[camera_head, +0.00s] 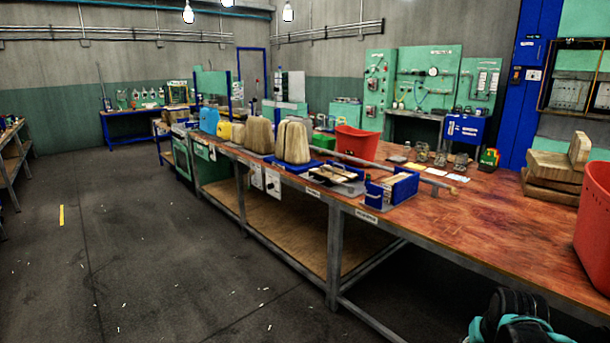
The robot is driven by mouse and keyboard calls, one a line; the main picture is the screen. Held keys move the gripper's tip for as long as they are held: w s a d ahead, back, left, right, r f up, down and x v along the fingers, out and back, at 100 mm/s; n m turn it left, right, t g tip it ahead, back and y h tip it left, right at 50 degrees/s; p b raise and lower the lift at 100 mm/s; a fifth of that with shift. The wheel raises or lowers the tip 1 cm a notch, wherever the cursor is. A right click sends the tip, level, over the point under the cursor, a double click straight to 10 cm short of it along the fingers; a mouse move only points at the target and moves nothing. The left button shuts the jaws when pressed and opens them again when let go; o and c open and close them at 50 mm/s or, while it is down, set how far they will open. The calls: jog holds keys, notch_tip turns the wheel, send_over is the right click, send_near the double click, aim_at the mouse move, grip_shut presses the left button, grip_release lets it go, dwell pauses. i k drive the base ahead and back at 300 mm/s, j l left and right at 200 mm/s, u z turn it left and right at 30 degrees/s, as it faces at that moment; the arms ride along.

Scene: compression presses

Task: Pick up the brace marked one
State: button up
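No number one can be read on anything in the head view, so I cannot tell which thing is the marked brace. Near the front edge of the workbench (500,228), a blue tray (404,190) holds pale pieces. To its left, another tray (352,188) holds pale and dark elongated pieces. Their markings are too small to read. A long grey bar (404,169) lies behind these trays. A black and teal part, likely of my arm, shows at the lower right, apart from the trays. My gripper's fingers are not visible.
A red bin (357,142) stands behind the trays, and a larger red bin (593,238) at the right edge. Wooden blocks (553,174) are stacked near it. Tan rounded blocks (292,142) stand farther left. The bench's right front is clear. Open floor lies left.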

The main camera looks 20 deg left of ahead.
aim_at(349, 175)
jog(key=u, duration=0.65)
jog(key=i+j+z, duration=0.25)
jog(key=i+j, duration=0.5)
jog(key=j, duration=0.15)
